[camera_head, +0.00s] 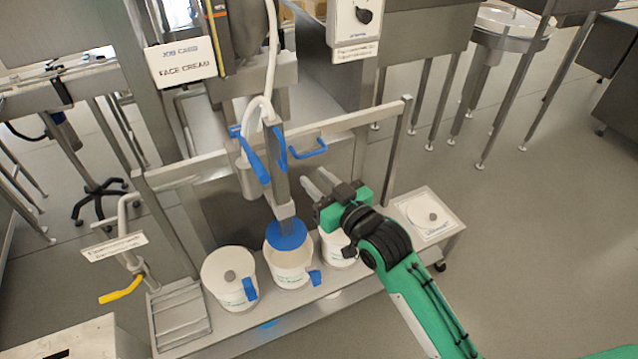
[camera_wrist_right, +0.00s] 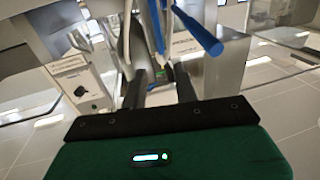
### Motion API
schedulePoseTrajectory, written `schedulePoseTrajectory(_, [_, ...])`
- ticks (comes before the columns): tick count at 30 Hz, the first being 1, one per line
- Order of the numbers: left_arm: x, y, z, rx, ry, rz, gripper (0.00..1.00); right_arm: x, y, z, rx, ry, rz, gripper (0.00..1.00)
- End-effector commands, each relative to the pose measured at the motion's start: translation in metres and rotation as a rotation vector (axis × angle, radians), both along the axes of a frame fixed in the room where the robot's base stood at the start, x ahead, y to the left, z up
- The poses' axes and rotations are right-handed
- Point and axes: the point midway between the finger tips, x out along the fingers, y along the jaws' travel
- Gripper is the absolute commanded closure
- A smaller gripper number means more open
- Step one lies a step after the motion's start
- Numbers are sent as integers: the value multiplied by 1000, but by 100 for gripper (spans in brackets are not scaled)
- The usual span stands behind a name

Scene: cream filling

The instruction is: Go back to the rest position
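My right gripper (camera_head: 313,178) comes in from the lower right of the head view. Its two fingers point up and left beside the filling nozzle column and stand apart with nothing seen between them. In the right wrist view the same gripper (camera_wrist_right: 160,82) shows two dark fingers with a gap. A blue lever (camera_head: 255,160) hangs at the filling machine, left of the gripper and apart from it. A blue handle (camera_wrist_right: 198,30) shows above the fingers in the wrist view. My left gripper is not in view.
A white lid (camera_head: 428,216) lies right on the bench. A rail (camera_head: 340,121) runs behind. Floor at right is clear.

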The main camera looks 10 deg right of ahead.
Motion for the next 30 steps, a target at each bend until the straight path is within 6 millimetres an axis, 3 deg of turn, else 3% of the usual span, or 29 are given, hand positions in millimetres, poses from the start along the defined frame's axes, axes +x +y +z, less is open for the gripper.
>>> schedulePoseTrajectory(14, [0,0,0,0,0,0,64,-1,0,0,0,0,0,70])
schedulePoseTrajectory(17, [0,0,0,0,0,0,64,2,-2,-10,-5,15,-7,70])
schedulePoseTrajectory(20, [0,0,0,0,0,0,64,11,-7,-45,-25,71,-30,70])
schedulePoseTrajectory(23, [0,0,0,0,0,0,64,20,-19,-108,-62,165,-69,70])
schedulePoseTrajectory(26, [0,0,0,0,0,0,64,21,-35,-184,-105,277,-111,70])
schedulePoseTrajectory(30, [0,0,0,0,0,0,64,4,-59,-288,-167,432,-162,70])
